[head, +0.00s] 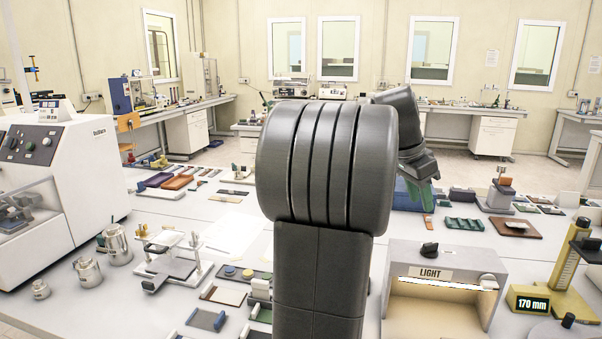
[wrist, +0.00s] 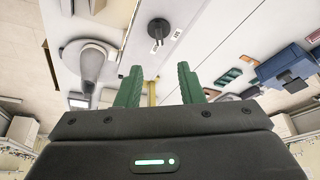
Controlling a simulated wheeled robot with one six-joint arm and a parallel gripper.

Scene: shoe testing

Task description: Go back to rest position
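My gripper (wrist: 160,85) shows in the wrist view with its two green fingers apart and nothing held between them. In the head view my dark arm fills the middle, and my gripper (head: 424,193) shows partly behind it on the right. Its green fingers point down over the white table (head: 225,215), clear of the tabletop as far as I can see. The arm hides part of the table behind it.
A light box (head: 440,272) stands in front at the right, beside a yellow gauge (head: 567,262) reading 170 mm. A large white machine (head: 60,175) stands at the left. Metal jugs (head: 117,245) and small trays (head: 176,182) crowd the left side.

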